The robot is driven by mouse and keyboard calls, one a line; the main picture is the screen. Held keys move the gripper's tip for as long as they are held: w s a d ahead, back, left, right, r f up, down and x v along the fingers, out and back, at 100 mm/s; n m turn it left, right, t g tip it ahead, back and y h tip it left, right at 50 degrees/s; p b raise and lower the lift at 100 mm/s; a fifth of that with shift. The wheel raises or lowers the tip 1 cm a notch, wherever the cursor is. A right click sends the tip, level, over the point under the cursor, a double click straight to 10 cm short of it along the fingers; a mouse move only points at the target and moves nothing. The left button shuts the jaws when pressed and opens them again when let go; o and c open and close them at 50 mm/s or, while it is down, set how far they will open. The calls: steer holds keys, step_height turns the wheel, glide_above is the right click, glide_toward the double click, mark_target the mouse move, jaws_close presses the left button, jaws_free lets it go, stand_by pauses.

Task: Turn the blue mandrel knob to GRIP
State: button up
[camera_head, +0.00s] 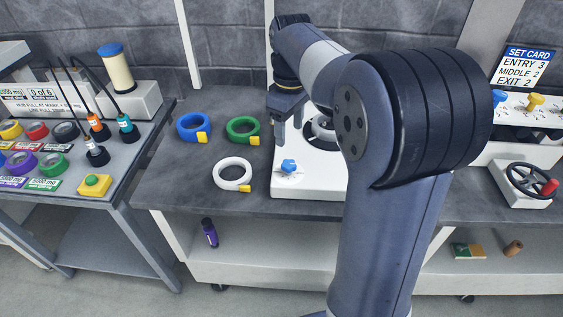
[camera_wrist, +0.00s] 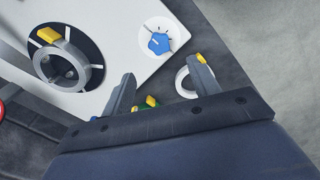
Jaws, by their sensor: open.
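The blue mandrel knob (camera_head: 289,166) sits on a round white dial near the front left corner of the white machine (camera_head: 310,185). In the wrist view the knob (camera_wrist: 159,43) shows on its dial, with a few dark marks around it that are too small to read. My gripper (camera_head: 288,132) hangs above the left side of the white machine, behind and above the knob. In the wrist view my gripper (camera_wrist: 162,80) has its two fingers spread wide with nothing between them, and the knob is beyond the fingertips, apart from them.
The mandrel hub (camera_wrist: 70,72) stands beside the knob on the machine. Blue (camera_head: 181,131), green (camera_head: 232,136) and white (camera_head: 219,179) rings lie on the bench at left. A handwheel (camera_head: 527,180) and a set card (camera_head: 525,68) are at right. The bench front left is clear.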

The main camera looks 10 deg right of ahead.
mark_target(289, 163)
step_height(289, 163, down, 10)
steer(key=shift+f+b, duration=0.2)
steer(key=shift+b, duration=0.3)
steer(key=shift+c, duration=0.2)
steer(key=c, duration=1)
steer(key=shift+o, duration=0.2)
